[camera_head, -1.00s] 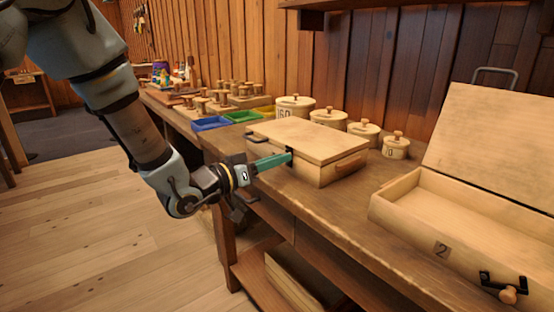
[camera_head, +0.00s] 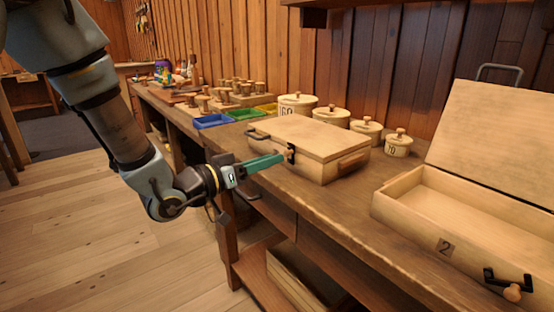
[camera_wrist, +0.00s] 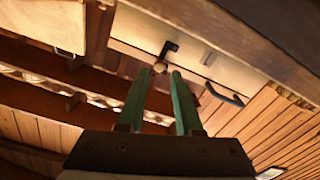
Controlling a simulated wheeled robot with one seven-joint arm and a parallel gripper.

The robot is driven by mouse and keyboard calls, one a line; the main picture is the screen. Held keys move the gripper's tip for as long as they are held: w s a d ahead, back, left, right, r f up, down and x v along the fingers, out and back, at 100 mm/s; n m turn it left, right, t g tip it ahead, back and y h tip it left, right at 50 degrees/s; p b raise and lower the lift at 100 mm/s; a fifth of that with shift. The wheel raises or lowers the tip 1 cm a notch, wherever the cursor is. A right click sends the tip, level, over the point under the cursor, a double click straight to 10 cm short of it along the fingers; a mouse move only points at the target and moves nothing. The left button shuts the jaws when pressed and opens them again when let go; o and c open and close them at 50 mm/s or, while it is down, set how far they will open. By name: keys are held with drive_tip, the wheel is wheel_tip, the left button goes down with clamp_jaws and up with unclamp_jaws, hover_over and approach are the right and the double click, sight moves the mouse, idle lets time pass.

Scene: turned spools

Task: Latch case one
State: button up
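Case one (camera_head: 318,138) is a pale wooden box on the bench with its lid down. On its front is a black latch (camera_head: 291,149) with a small wooden knob (camera_head: 288,155); the wrist view also shows the black latch (camera_wrist: 168,48) and knob (camera_wrist: 159,66). I cannot tell whether the latch is fully engaged. My gripper (camera_head: 282,159) points at the case front, its green fingertips just short of the knob. In the wrist view my gripper (camera_wrist: 161,73) has its fingers apart with a gap between them, the knob showing beyond the tips.
A second case (camera_head: 407,214), marked 2, stands open at the right with its own black latch (camera_head: 505,283). Lidded round canisters (camera_head: 334,116) stand behind case one. Blue (camera_head: 212,121) and green (camera_head: 243,115) trays and several spools lie further left. Floor is clear at left.

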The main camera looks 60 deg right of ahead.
drive_tip(key=v, duration=0.7)
drive_tip(key=shift+a+b, duration=0.3)
drive_tip(key=shift+b, duration=0.1)
drive_tip(key=shift+w, duration=0.1)
drive_tip(key=w+a+f+n+t+y+p, duration=0.1)
drive_tip(key=w+a+n+t+y+p, duration=0.4)
drive_tip(key=w+a, duration=0.55)
drive_tip(key=w+a+n+t+y+p, duration=0.15)
drive_tip(key=w+a+t+y, duration=0.4)
drive_tip(key=w, duration=0.75)
drive_tip(key=w+a+r+n+y+p, duration=0.15)
drive_tip(key=a+n+y, duration=0.4)
drive_tip(key=a, duration=1.45)
drive_tip(key=s+a+r+n+g+y+p, duration=0.1)
drive_tip(key=s+a+r+n+g+p, duration=0.1)
drive_tip(key=s+a, duration=0.7)
drive_tip(key=shift+a+r+n+g+p, duration=0.25)
drive_tip(key=shift+a+n+g+p, duration=0.25)
drive_tip(key=shift+a+n+g, duration=0.55)
drive_tip(key=shift+d, duration=0.2)
